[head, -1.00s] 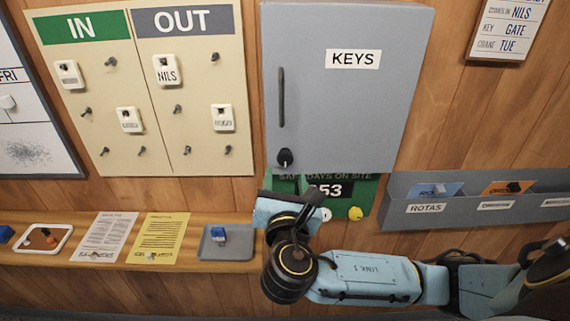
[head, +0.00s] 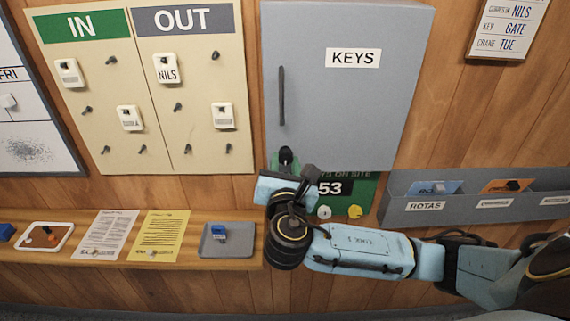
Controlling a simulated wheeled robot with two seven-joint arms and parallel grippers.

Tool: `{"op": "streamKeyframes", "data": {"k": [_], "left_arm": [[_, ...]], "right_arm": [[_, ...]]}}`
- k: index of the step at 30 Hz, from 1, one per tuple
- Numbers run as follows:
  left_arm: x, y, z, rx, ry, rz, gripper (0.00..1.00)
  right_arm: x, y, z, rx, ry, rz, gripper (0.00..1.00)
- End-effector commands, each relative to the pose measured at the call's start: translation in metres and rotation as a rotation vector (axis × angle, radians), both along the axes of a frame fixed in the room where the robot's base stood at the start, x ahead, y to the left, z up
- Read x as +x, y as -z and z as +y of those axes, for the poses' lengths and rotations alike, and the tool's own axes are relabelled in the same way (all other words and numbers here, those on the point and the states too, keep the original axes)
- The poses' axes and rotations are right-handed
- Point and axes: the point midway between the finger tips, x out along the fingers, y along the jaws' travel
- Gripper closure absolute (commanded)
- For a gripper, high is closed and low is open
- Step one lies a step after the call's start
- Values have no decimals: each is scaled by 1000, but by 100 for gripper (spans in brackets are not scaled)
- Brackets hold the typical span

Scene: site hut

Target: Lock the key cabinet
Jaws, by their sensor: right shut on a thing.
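The grey key cabinet (head: 350,100), labelled KEYS, hangs on the wall with its door closed against its body. A long dark handle (head: 282,96) runs down the door's left side. A black lock (head: 286,156) sits at the door's lower left corner. My right gripper (head: 289,174) is just below the lock and partly overlaps it in the head view. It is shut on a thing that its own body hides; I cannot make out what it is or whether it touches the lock. My left gripper is not in view.
A green sign board (head: 362,190) is partly behind my right arm. A grey letter rack (head: 470,200) is on the right. A shelf (head: 190,255) on the left bears papers and a grey tray (head: 240,248) with a blue item (head: 218,233). An IN/OUT board (head: 145,150) hangs left of the cabinet.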

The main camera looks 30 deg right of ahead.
Motion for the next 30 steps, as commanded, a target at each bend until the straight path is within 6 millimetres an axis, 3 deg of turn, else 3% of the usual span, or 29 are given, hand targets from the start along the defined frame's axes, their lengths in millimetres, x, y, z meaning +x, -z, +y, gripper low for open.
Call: {"op": "streamKeyframes", "data": {"k": [14, 30], "left_arm": [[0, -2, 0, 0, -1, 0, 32], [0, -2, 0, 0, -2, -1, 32]], "right_arm": [[0, 1, 1, 87, 1, -51, 93], [1, 0, 2, 495, 3, -300, 93]]}}
